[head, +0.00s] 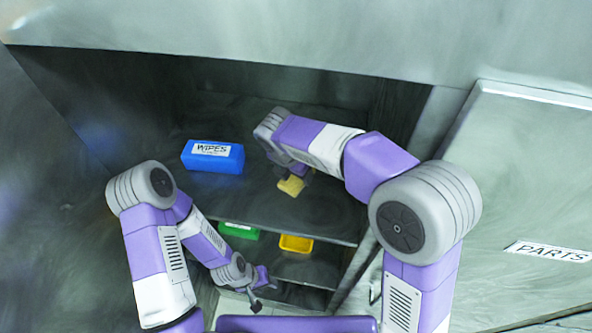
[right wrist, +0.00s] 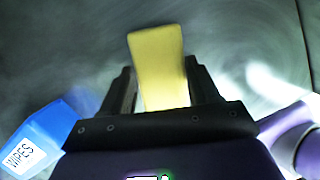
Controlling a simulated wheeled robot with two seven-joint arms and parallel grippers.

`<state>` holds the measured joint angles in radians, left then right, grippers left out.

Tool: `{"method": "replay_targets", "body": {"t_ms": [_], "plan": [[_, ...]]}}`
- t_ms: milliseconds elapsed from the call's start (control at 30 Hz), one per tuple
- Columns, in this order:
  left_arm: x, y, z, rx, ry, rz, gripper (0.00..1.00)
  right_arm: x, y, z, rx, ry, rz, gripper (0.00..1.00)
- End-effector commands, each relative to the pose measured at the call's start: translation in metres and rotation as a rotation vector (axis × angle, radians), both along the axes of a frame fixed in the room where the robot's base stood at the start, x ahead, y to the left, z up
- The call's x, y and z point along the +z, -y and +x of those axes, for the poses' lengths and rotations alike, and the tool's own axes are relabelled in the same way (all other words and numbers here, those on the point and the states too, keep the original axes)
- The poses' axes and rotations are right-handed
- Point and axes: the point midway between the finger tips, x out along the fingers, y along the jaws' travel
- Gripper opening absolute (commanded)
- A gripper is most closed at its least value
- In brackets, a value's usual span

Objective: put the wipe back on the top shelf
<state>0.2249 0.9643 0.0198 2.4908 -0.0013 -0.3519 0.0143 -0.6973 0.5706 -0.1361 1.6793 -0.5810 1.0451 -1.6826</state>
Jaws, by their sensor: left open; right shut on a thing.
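The wipe is a small yellow piece (head: 291,186). It stands between the fingers of my right gripper (head: 302,174), which is shut on it. In the right wrist view the wipe (right wrist: 158,68) sticks out beyond the fingertips of the gripper (right wrist: 160,90). In the head view, wipe and gripper are over the top shelf (head: 255,200); I cannot tell whether the wipe touches the shelf. My left gripper (head: 262,292) is open and empty, low in front of the cabinet.
A blue box labelled WIPES (head: 213,157) stands on the top shelf, left of my right gripper; it also shows in the right wrist view (right wrist: 30,143). A green box (head: 239,231) and a yellow bin (head: 296,243) are on the lower shelf. A panel labelled PARTS (head: 520,190) is at right.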

Motion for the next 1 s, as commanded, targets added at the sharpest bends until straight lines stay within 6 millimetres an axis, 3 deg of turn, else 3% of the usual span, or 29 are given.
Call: {"method": "replay_targets", "body": {"t_ms": [233,267,400,767,1000], "plan": [[0.000,0.000,0.000,0.000,0.000,0.000,0.43,-0.004,0.000,0.000,0.000,0.001,0.001,0.36],[0.000,0.000,0.000,0.000,0.000,0.000,0.43,-0.004,0.000,0.000,0.000,0.000,0.000,0.65],[0.000,0.000,0.000,0.000,0.000,0.000,0.43,-0.004,0.000,0.000,0.000,0.000,0.000,0.86],[0.000,0.000,0.000,0.000,0.000,0.000,0.43,0.002,-0.001,-0.001,0.000,0.002,0.001,0.86],[0.000,0.000,0.000,0.000,0.000,0.000,0.43,0.043,-0.008,-0.010,0.000,0.007,0.004,0.86]]}}
